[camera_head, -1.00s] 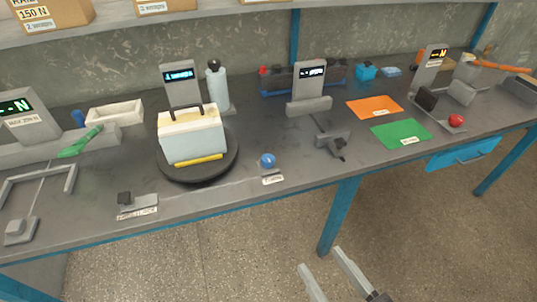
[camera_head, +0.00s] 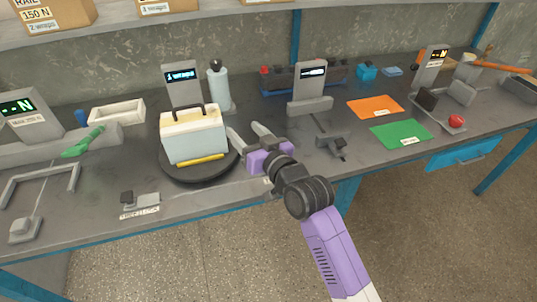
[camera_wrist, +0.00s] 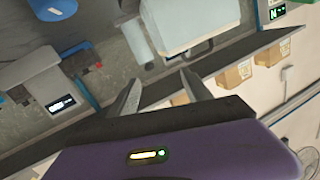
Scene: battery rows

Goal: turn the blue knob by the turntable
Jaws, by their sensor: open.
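The turntable (camera_head: 172,173) is a black disc on the bench, bearing a pale blue and cream box with a dark handle (camera_head: 194,135) and a yellow strip. My gripper (camera_head: 247,134) is open and empty just right of the turntable, fingers pointing toward the back of the bench. In the head view my purple gripper body covers the place of the blue knob. In the wrist view a rounded blue thing, apparently the knob (camera_wrist: 52,10), is cut by the top left edge. It lies apart from my open fingers (camera_wrist: 160,80).
A bottle (camera_head: 218,85) and a grey display stand (camera_head: 182,85) are behind the turntable. Another display stand (camera_head: 311,85) and a small grey clamp (camera_head: 332,143) are right of my gripper. Orange (camera_head: 375,107) and green (camera_head: 401,134) mats lie further right.

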